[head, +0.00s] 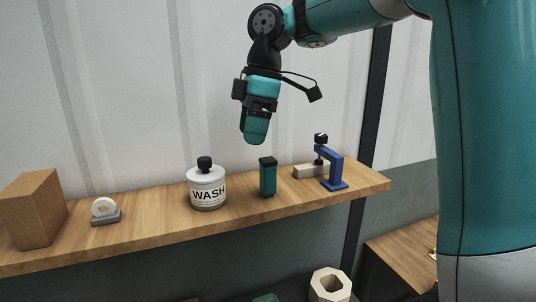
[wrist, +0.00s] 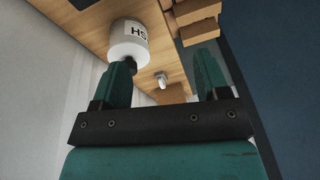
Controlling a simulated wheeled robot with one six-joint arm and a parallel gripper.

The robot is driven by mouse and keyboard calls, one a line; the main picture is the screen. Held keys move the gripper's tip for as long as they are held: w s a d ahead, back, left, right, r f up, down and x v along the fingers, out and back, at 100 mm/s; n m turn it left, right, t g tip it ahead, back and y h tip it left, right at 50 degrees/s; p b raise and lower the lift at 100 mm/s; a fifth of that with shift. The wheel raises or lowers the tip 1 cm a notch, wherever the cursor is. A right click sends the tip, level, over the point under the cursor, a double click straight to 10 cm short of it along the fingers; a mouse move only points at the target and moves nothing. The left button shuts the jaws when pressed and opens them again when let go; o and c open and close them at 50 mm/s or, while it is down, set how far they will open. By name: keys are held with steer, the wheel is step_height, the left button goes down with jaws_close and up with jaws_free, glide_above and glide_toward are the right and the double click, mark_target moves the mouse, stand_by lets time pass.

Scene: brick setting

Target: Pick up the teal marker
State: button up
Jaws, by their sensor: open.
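The teal marker (head: 268,177) stands upright on a wooden shelf (head: 350,195) in the head view, a chunky dark-teal body with a black top. It is between a white WASH bottle and a blue clamp. I cannot make it out in the wrist view. My gripper (head: 255,138) hangs above the shelf, higher than the marker and slightly left of it in the head view, apart from it. In the wrist view its two teal fingers (wrist: 162,68) are spread, with nothing held between them.
The WASH bottle (head: 207,188) stands just left of the marker, and shows beyond one finger in the wrist view (wrist: 128,45). Right of the marker are a blue clamp (head: 334,172) and a pale block (head: 311,171). A tape dispenser (head: 105,211) and cardboard box (head: 33,209) stand farther left.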

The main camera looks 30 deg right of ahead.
step_height(320, 180, up, 5)
steer(key=n+h+p, duration=0.1)
steer(key=n+p, duration=0.1)
glide_above(268, 159)
steer(key=d, duration=0.1)
steer(key=f+b, duration=0.6)
steer(key=f, duration=0.1)
steer(key=f+b, duration=0.4)
steer(key=shift+s+a, duration=0.15)
steer(key=shift+a, duration=0.2)
steer(key=shift+w+a+f+b, duration=0.1)
steer(key=shift+a+f+b, duration=0.05)
steer(key=shift+f, duration=1.35)
steer(key=shift+w+a+f+b, duration=0.1)
steer(key=shift+f+b, duration=0.05)
steer(key=shift+f, duration=1.3)
steer(key=c, duration=1)
